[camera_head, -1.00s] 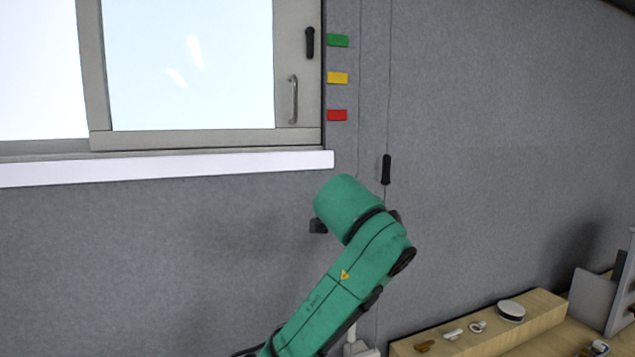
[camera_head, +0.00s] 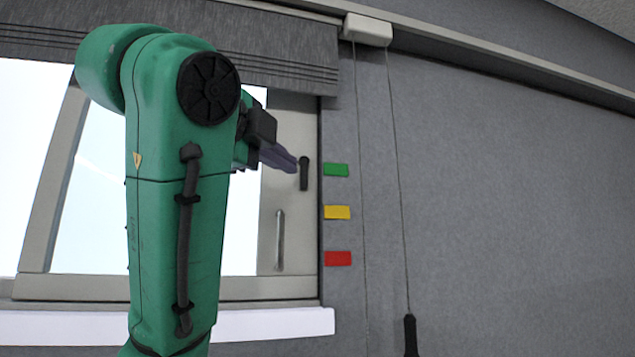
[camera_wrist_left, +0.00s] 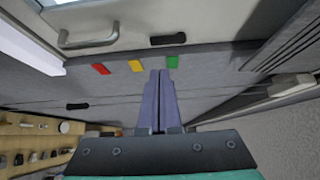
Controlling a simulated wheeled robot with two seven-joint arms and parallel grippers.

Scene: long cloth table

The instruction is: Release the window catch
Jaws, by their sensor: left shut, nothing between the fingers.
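The window catch (camera_head: 304,173) is a small black lever on the right stile of the window frame; it points straight down from its pivot. It also shows in the left wrist view (camera_wrist_left: 169,40), ahead of the fingertips. My left gripper (camera_head: 292,164) is shut and empty. Its purple fingers reach from the left to close beside the catch's upper end in the head view; I cannot tell whether they touch it. In the left wrist view the shut fingers (camera_wrist_left: 160,76) lie just short of the catch. My right gripper is not in view.
A metal pull handle (camera_head: 280,240) sits below the catch. Green (camera_head: 336,170), yellow (camera_head: 337,212) and red (camera_head: 338,258) tags are on the wall beside the frame. A blind (camera_head: 285,65) hangs above; its cord ends in a black weight (camera_head: 410,335). A shelf (camera_wrist_left: 35,135) holds small items.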

